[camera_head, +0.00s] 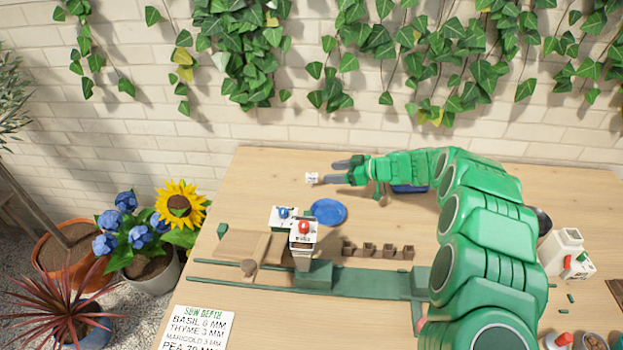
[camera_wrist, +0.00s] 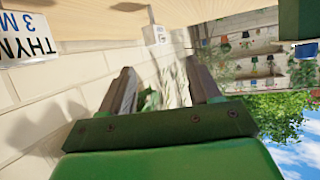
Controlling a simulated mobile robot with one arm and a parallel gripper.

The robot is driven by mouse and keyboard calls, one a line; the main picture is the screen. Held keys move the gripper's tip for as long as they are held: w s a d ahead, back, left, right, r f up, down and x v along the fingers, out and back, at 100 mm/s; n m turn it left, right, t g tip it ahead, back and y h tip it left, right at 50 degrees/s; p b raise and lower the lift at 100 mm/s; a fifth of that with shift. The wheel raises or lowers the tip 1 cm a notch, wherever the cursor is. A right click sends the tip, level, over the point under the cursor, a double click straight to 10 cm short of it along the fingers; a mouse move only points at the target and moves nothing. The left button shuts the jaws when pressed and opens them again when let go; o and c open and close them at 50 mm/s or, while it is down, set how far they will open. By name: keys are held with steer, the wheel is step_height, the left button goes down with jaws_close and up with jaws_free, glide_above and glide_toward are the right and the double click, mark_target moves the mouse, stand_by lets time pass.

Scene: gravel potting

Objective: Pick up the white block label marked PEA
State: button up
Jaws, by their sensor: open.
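A small white block (camera_head: 312,178) with dark marks lies on the table just beyond my fingertips in the head view. Its lettering is too small to read as PEA. In the wrist view a small white block (camera_wrist: 153,34) shows beyond and above the fingers, between them from side to side. My gripper (camera_head: 332,171) is open, with nothing between its fingers. In the wrist view both fingers of my gripper (camera_wrist: 162,82) stand apart, and the block is clear of them.
A blue disc (camera_head: 328,212) and white dispensers with a blue knob (camera_head: 282,217) and a red knob (camera_head: 303,238) stand nearer. Brown pots (camera_head: 377,251) sit on a green rail assembly. A white piece lettered THYM (camera_wrist: 28,40) shows in the wrist view. A sowing chart (camera_head: 197,328) is at front left.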

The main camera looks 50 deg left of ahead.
mark_target(313, 175)
steer(key=shift+s+a+f, duration=0.15)
steer(key=shift+a+f, duration=0.6)
steer(key=shift+f, duration=0.1)
steer(key=shift+x, duration=3.7)
steer(key=shift+r, duration=0.1)
jaws_close()
steer(key=shift+r, duration=0.1)
